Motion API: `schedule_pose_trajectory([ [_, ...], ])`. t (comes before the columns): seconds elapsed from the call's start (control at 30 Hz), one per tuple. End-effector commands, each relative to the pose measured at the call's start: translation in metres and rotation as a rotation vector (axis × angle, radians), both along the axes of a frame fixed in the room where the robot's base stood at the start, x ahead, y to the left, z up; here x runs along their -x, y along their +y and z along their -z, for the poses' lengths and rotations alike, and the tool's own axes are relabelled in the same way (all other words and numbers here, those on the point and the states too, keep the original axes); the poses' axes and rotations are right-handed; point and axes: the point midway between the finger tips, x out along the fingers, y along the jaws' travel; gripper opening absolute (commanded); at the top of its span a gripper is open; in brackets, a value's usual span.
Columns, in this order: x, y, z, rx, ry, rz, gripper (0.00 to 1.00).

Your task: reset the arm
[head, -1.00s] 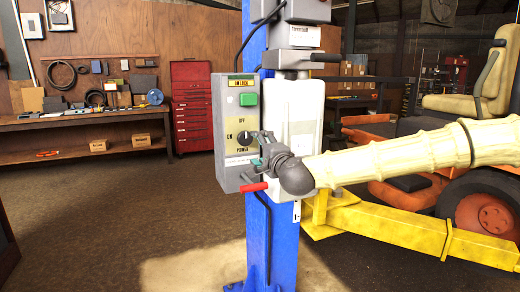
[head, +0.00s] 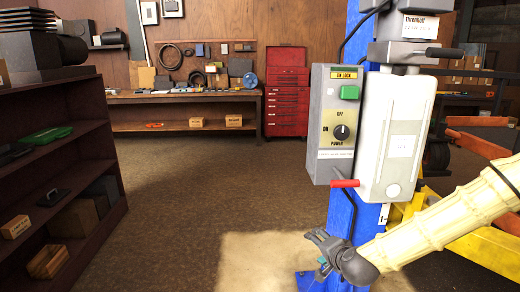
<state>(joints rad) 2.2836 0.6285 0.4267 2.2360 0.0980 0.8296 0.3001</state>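My gripper (head: 318,256) is at the end of my pale arm, low and in front of the blue lift post (head: 337,215). It is apart from the grey control box (head: 332,122) above it. Its fingers are small and seen at an angle, so I cannot tell whether they are open or shut. The control box has a green button (head: 349,92), a black power knob (head: 341,132) and a red-handled lever (head: 344,183) at its bottom. A white housing (head: 397,130) stands beside the box.
A dark shelf (head: 92,150) with boxes and a green item stands at the left. A workbench (head: 165,98) and a red tool chest (head: 286,90) stand at the back wall. Yellow lift arms (head: 478,246) are at the right. The floor between shelf and post is clear.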

Motion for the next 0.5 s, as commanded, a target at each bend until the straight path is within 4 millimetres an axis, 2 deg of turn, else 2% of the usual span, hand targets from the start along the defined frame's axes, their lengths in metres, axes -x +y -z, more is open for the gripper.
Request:
schedule_pose_trajectory([
  [0.03,0.015,0.006,0.026,0.040,0.045,-0.032,0.67],
  [0.2,0.072,0.016,0.106,0.167,0.189,-0.143,0.67],
  [0.37,0.137,0.018,0.172,0.283,0.323,-0.260,0.67],
  [0.5,0.201,0.013,0.221,0.380,0.445,-0.371,0.67],
])
